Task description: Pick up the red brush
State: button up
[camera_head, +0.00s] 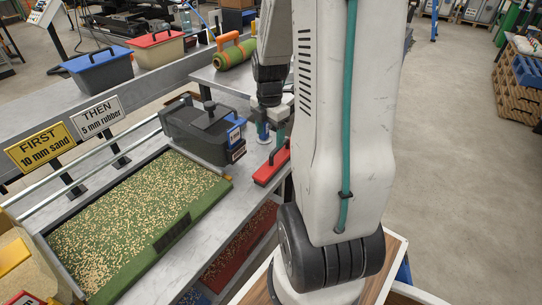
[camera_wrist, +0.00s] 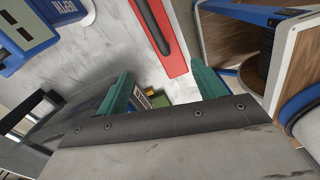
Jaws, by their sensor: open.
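The red brush (camera_head: 271,166) lies on the grey bench near its right edge, just below my gripper (camera_head: 272,132) in the head view. In the wrist view the brush (camera_wrist: 176,62) is a red bar with a dark grip along it, running from the top edge down towards the space between my fingers. My gripper (camera_wrist: 163,88) has its two green fingers wide apart with nothing between them. The brush's lower end lies just beyond the fingertips in that view, and they look clear of it. My arm hides part of the bench in the head view.
A dark machine (camera_head: 205,132) with a blue depth gauge (camera_head: 236,136) stands just left of the brush. A green turf piece (camera_head: 130,225) strewn with tan granules fills the bench's left. Two signs (camera_head: 45,148) stand behind it. A wooden-sided cart (camera_wrist: 225,30) is close at right.

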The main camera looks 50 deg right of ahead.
aim_at(279, 156)
jog(key=d+f+n, duration=0.1)
jog(key=d+f, duration=0.1)
jog(key=s+d+f+n, duration=0.1)
jog(key=d+f, duration=0.1)
jog(key=f, duration=0.1)
jog(key=shift+s+d+n, duration=0.15)
jog(key=shift+n, duration=0.15)
jog(key=f, duration=0.7)
jog(key=shift+w+d+f, duration=0.1)
jog(key=shift+w+f, duration=0.2)
jog(key=shift+w, duration=0.1)
jog(key=shift+c, duration=0.3)
jog(key=c, duration=1.1)
jog(key=shift+r, duration=0.1)
